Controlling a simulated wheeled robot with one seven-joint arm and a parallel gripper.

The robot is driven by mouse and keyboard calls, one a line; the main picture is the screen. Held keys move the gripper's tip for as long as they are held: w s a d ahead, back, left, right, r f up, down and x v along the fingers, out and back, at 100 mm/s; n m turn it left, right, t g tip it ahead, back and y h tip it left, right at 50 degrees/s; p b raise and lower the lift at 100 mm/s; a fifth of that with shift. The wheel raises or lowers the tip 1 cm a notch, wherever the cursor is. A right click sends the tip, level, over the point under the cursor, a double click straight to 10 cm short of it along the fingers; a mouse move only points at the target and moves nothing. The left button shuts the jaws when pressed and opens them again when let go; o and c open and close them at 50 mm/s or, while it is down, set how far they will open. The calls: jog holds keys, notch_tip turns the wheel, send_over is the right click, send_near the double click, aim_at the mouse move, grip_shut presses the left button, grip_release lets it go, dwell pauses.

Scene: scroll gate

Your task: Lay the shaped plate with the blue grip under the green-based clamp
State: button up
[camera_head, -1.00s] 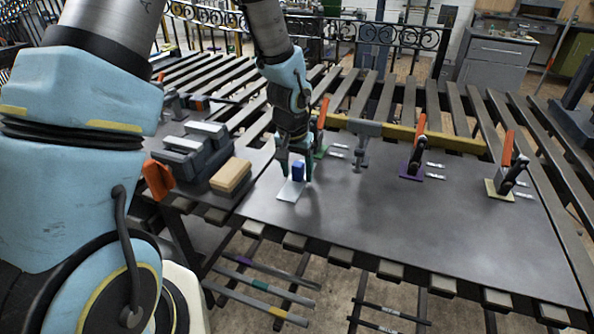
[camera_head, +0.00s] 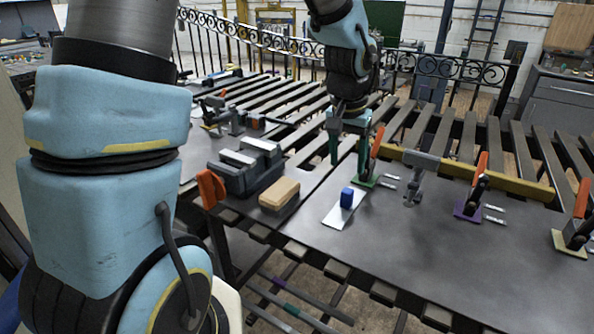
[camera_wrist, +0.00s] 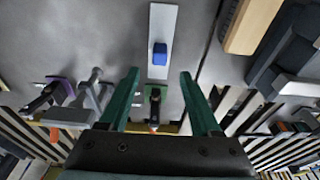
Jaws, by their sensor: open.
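The pale flat plate (camera_head: 332,213) lies on the dark table top, its blue grip (camera_head: 346,198) standing upright on it. The green-based clamp (camera_head: 365,181), with an orange handle, stands just behind the plate. In the wrist view the plate (camera_wrist: 162,22) ends close to the clamp's green base (camera_wrist: 154,92); I cannot tell whether they touch. My gripper (camera_head: 349,158) is open and empty, raised above the table behind the blue grip. In the wrist view my gripper's fingers (camera_wrist: 160,76) are spread wide, with the blue grip (camera_wrist: 160,53) beyond their tips.
A purple-based clamp (camera_head: 467,209) and a yellow-based clamp (camera_head: 570,244) stand to the right. A grey clamp-like fixture (camera_head: 413,187) stands between green and purple. A wooden block (camera_head: 279,194) and a grey vise (camera_head: 246,168) are at left. The front table area is clear.

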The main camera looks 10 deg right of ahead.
jog(key=s+a+n+y, duration=0.1)
jog(key=a+n, duration=0.6)
jog(key=a, duration=2.1)
jog(key=shift+s+a+f, duration=0.35)
jog(key=shift+s, duration=0.35)
